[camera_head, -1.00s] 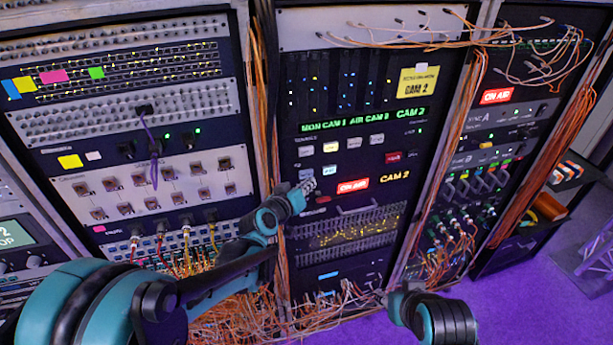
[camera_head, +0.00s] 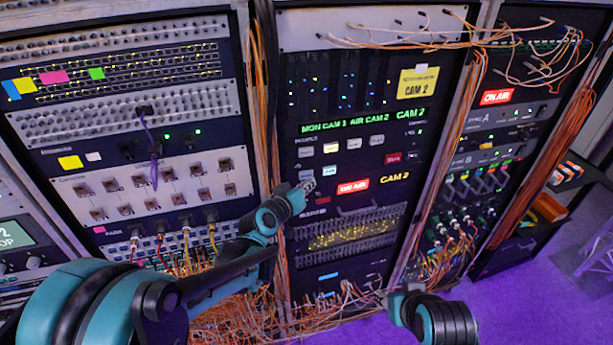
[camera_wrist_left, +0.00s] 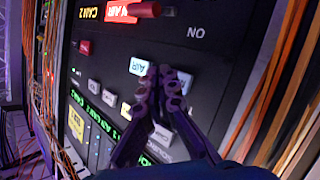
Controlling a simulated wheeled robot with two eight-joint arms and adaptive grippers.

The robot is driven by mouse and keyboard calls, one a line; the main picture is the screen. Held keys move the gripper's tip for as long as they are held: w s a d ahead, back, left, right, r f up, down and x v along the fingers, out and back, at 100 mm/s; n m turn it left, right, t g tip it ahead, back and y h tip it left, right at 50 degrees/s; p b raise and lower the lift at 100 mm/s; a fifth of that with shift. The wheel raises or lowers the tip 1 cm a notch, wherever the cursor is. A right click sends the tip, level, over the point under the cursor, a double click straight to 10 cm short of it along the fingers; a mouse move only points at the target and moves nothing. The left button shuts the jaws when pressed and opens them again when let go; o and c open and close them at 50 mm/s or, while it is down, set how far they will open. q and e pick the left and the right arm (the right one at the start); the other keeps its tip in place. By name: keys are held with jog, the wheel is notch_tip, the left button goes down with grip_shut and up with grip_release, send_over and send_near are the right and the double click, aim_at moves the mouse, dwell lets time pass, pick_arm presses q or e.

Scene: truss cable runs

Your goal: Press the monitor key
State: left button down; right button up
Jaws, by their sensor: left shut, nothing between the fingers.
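The key panel (camera_head: 408,143) is on the middle rack, below a green text strip (camera_head: 362,121). It has a row of small pale keys, one lit yellowish (camera_head: 330,148), and a red key (camera_head: 393,158). I cannot read which key is the monitor key. My left gripper (camera_head: 308,185) is shut and empty, in front of the panel, below the left end of the key row. In the left wrist view its fingertips (camera_wrist_left: 165,72) are close together beside a white key marked AIR (camera_wrist_left: 135,69); contact cannot be told. My right arm shows at the lower right; its fingers are unclear.
A red ON AIR sign (camera_head: 353,187) is just right of my left gripper. Orange cable bundles (camera_head: 270,100) hang between the racks and tangle near the floor. Purple floor is open at lower right.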

pick_arm(q)
jog(key=shift+w+a, duration=0.1)
jog(key=shift+w, duration=0.1)
dwell(0.4)
jog(key=shift+w, duration=0.25)
jog(key=shift+w+a, duration=0.2)
jog(key=shift+w, duration=0.2)
dwell(0.7)
jog(key=shift+s+b, duration=0.15)
jog(key=shift+b, duration=0.15)
jog(key=shift+s+d, duration=0.25)
jog(key=shift+s, duration=0.45)
jog(key=s, duration=0.1)
jog(key=s+d, duration=0.1)
jog(key=s, duration=0.2)
jog(key=shift+s+d, duration=0.3)
jog(key=shift+s, duration=0.1)
jog(key=shift+f, duration=0.1)
dwell(0.5)
